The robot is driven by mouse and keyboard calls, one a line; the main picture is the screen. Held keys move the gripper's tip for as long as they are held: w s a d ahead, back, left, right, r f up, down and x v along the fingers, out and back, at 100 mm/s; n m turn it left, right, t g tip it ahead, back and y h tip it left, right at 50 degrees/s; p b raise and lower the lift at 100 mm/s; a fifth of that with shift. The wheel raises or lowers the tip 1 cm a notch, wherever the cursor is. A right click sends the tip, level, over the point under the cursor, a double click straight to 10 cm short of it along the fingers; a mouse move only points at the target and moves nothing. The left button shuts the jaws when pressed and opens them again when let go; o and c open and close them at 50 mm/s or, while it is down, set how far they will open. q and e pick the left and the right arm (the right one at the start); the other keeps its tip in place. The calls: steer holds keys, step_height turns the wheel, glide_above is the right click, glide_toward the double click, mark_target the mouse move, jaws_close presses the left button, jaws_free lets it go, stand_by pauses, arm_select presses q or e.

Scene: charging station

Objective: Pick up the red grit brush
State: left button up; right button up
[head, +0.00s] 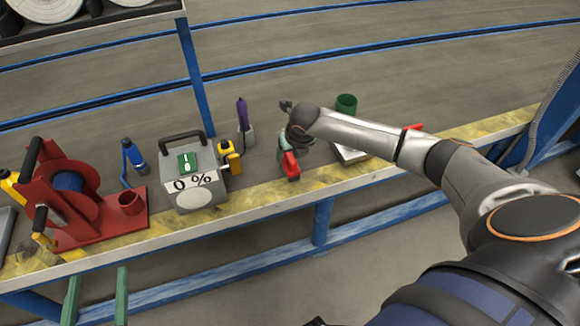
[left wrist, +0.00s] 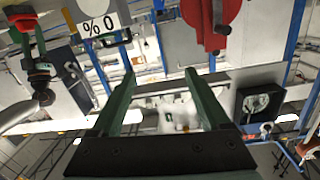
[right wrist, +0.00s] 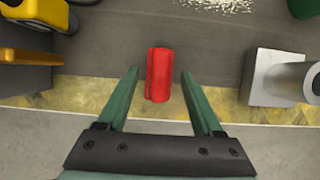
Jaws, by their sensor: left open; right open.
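The red grit brush (right wrist: 159,78) lies on the bench near its yellow-marked front edge. In the right wrist view it shows between the two green fingers of my right gripper (right wrist: 160,72), which are open, with a gap on each side. In the head view the brush (head: 291,166) is just below my right gripper (head: 284,148), which is partly hidden by its own wrist. My left gripper (head: 98,272) is open and empty, in front of the bench at the lower left; its fingers also show in the left wrist view (left wrist: 159,73).
A grey box with a 0 % label (head: 189,187) and a yellow-black device (head: 230,158) stand left of the brush. A green cup (head: 346,103) and a grey metal piece (right wrist: 280,76) are to the right. A red reel (head: 75,195) stands far left.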

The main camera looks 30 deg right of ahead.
arm_select(q)
step_height(320, 180, up, 5)
steer(key=shift+d+r+m+t+h+b, duration=0.15)
steer(key=shift+m+t+h+b, duration=0.2)
steer(key=shift+m+t+h, duration=0.5)
arm_select(e)
steer(key=shift+x, duration=1.05)
arm_select(q)
steer(key=shift+n, duration=0.25)
steer(key=shift+y, duration=0.25)
arm_select(e)
jaws_close()
